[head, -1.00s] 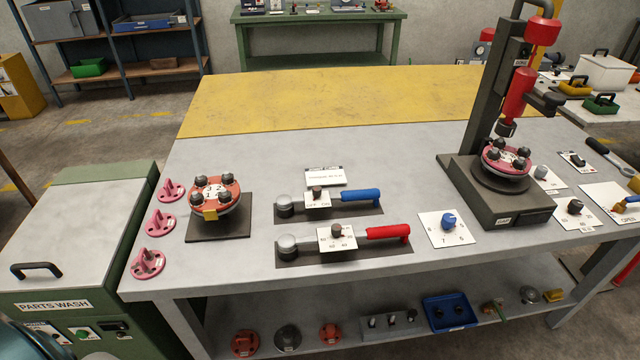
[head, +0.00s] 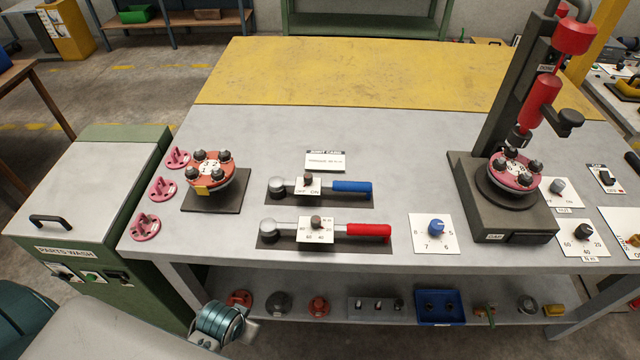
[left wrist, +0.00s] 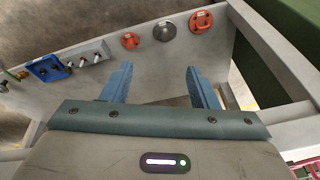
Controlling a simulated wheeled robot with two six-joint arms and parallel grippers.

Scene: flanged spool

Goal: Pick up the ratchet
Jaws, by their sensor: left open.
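Two ratchet-shaped tools lie on dark mats on the bench. One has a blue handle (head: 352,187) and a small OFF/ON card with a knob. The other, nearer the front edge, has a red handle (head: 368,230) and a dial card. The pictures do not settle which one is meant by the ratchet. My left gripper (left wrist: 158,70) is open, with nothing between its blue fingers in the left wrist view. It points toward the lower shelf, away from both tools. In the head view only part of my left arm shows at the bottom. My right gripper is out of view.
An orange flanged spool (head: 215,170) stands on a dark plate at left, beside several pink pegged pieces. A press (head: 500,205) with a pink flange stands at right. A dial card (head: 433,233) lies between. The lower shelf holds a blue tray (head: 440,307). The bench's yellow back area is clear.

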